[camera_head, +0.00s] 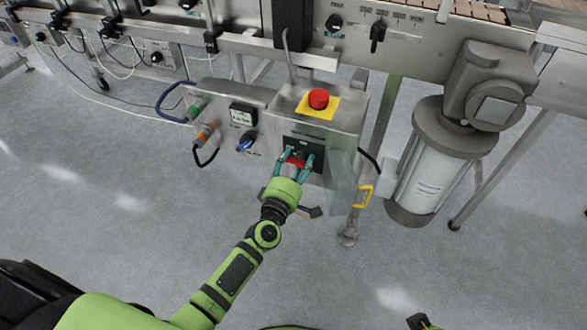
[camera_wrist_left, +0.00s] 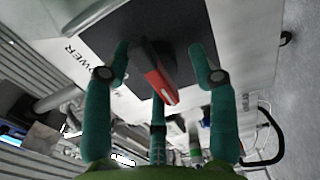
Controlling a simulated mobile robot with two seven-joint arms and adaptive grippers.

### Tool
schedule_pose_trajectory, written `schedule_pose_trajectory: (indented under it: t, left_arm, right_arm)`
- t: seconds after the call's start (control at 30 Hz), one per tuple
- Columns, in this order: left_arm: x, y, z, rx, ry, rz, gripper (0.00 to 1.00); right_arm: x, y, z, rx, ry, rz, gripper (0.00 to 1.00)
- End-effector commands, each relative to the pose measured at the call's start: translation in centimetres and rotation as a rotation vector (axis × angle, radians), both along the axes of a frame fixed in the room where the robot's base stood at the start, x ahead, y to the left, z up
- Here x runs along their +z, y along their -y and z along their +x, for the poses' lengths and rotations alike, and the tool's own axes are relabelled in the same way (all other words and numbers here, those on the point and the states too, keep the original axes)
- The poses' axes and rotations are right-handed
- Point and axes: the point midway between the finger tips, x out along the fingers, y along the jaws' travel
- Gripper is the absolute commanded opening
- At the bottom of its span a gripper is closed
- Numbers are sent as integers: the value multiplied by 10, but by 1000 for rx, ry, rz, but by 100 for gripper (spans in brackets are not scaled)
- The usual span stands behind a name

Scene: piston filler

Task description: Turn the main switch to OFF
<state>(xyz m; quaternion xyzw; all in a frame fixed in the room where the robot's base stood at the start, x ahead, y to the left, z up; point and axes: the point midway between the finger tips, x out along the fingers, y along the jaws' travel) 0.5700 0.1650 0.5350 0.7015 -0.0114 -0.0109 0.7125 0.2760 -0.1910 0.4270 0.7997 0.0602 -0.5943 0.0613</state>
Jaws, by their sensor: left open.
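The main switch is a red handle on a dark plate (camera_head: 318,158) on the front of the steel control box. In the left wrist view the red handle (camera_wrist_left: 160,86) stands out from the dark plate (camera_wrist_left: 185,22), beside the printed word POWER. My left gripper (camera_head: 296,158) is at the switch, with its teal fingers open. In the left wrist view the fingers (camera_wrist_left: 162,66) are spread around the handle, with visible gaps at both sides. The fingers partly hide the switch in the head view, and its set position cannot be read clearly.
A red emergency button (camera_head: 318,98) on a yellow plate tops the box. A small display (camera_head: 242,114) and a blue knob (camera_head: 246,142) are to the left.

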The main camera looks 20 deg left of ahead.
Motion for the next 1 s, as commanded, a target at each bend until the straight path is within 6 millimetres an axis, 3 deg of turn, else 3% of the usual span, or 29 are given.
schedule_pose_trajectory:
  t: [0.17, 0.4, 0.6, 1.0]
  left_arm:
    - [-2, 0, -22, -1, -3, -1, 58]
    - [-2, -3, -74, 0, -4, 1, 58]
    - [-1, -4, -106, 0, -3, 1, 58]
    - [0, -5, -119, 2, 1, 0, 58]
  right_arm:
    - [0, 1, -1, 0, -3, -3, 0]
    - [-1, 2, -2, 0, -4, -4, 0]
    - [-1, 2, -2, 0, -5, -4, 0]
    - [-1, 2, -3, 0, -6, -4, 0]
